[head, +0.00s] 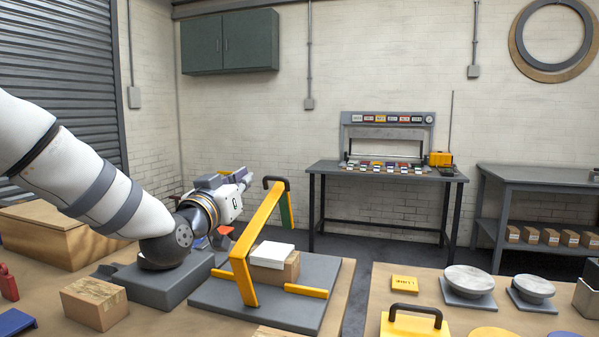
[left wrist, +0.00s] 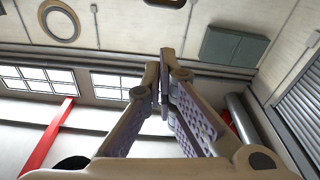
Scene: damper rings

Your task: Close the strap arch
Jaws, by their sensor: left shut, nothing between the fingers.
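The strap arch (head: 240,270) is a yellow bent frame with a black handle at its upper end and a green strip below that handle. It stands raised and leaning to the right over a grey base plate (head: 210,295). A cardboard box (head: 285,270) with a white block (head: 272,250) on top sits on the plate under the arch. My left gripper (head: 246,178) is left of the handle, apart from it, pointing right. Its fingers (left wrist: 165,65) are shut and empty in the left wrist view. The arch does not show there. My right gripper is not in view.
A cardboard box (head: 95,303) lies at the front left, and a wooden crate (head: 55,240) stands behind. A second table at right holds round grey weights (head: 468,280) and a yellow block with a black handle (head: 414,325). A workbench (head: 385,175) stands against the back wall.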

